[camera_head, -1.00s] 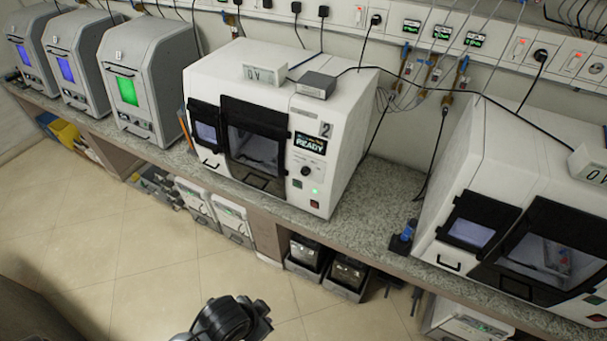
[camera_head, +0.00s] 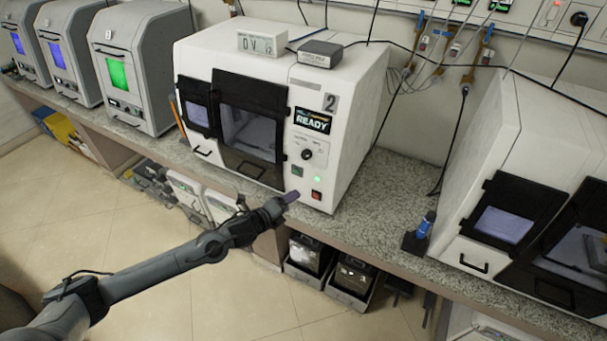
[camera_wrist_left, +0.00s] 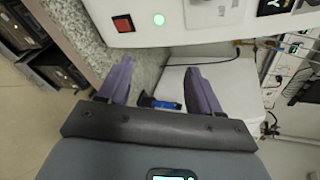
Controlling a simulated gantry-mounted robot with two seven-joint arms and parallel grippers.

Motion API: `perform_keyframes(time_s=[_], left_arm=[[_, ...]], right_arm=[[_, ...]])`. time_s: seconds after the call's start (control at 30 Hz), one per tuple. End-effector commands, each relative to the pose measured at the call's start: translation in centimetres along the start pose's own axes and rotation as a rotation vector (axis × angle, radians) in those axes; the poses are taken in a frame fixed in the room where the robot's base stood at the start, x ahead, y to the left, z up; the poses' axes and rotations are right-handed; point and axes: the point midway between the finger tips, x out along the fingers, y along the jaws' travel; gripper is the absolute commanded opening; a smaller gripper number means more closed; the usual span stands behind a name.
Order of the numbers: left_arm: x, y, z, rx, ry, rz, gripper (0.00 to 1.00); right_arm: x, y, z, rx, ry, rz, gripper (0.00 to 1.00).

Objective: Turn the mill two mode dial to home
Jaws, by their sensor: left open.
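Mill two (camera_head: 355,130) is a white machine marked 2, with a lit display (camera_head: 312,121) reading READY. Its mode dial (camera_head: 306,154) is a small black round knob below the display; its pointer setting is too small to read. My left gripper (camera_head: 291,197) is in front of the lower panel, below and left of the dial, near the red switch (camera_head: 317,195). In the left wrist view, its two purple fingers (camera_wrist_left: 160,80) are spread with nothing between them. The dial is not clearly visible there. My right gripper is not in view.
A green light (camera_head: 318,179) and a green button (camera_head: 297,171) sit under the dial. Another white mill (camera_head: 510,130) stands at the right. A blue-handled tool (camera_head: 426,224) stands on the bench between them. The speckled bench (camera_head: 385,195) is otherwise mostly clear there.

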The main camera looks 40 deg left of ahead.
Motion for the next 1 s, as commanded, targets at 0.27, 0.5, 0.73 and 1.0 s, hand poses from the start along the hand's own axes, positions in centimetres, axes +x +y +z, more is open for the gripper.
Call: perform_keyframes(time_s=[0.27,0.5,0.73,1.0], left_arm=[[2.7,-3.6,7.1,0.125,-0.111,-0.094,0.64],[3.9,-5.1,7.9,0.121,-0.125,-0.115,0.64],[7.0,-5.5,8.2,0.118,-0.125,-0.115,0.64],[10.9,-6.0,8.6,0.119,-0.123,-0.115,0.64]], right_arm=[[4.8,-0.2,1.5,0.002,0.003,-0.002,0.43],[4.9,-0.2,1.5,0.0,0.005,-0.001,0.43],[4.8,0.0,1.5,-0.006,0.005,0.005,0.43],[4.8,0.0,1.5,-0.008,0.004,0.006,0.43]])
